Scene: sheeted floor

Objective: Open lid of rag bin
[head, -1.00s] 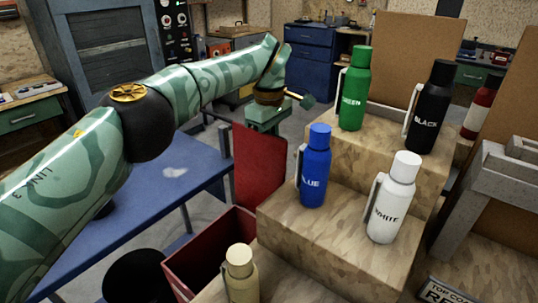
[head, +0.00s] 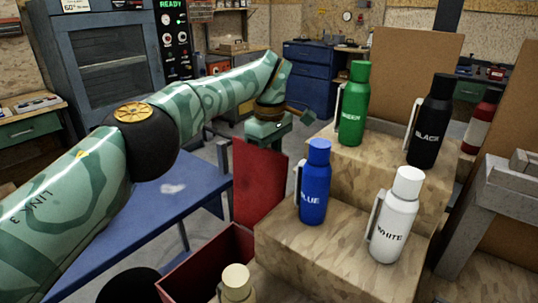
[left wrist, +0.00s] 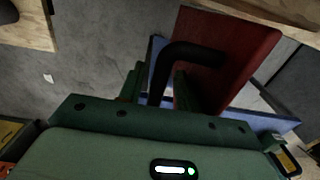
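The rag bin (head: 207,268) is a dark red open box at the bottom centre of the head view. Its red lid (head: 259,185) stands roughly upright behind the opening, and the lid also shows in the left wrist view (left wrist: 242,48). A black bent handle (left wrist: 190,53) stands out from the lid. In the head view, my left gripper (head: 268,130) is behind the lid's top edge. My right gripper is not in view.
Wooden stepped blocks (head: 330,255) stand right of the bin, holding the blue (head: 314,185), white (head: 396,220), green (head: 353,108) and black (head: 430,125) bottles. A cream bottle (head: 236,284) stands by the bin's front. A blue table (head: 130,215) lies left, under my left arm.

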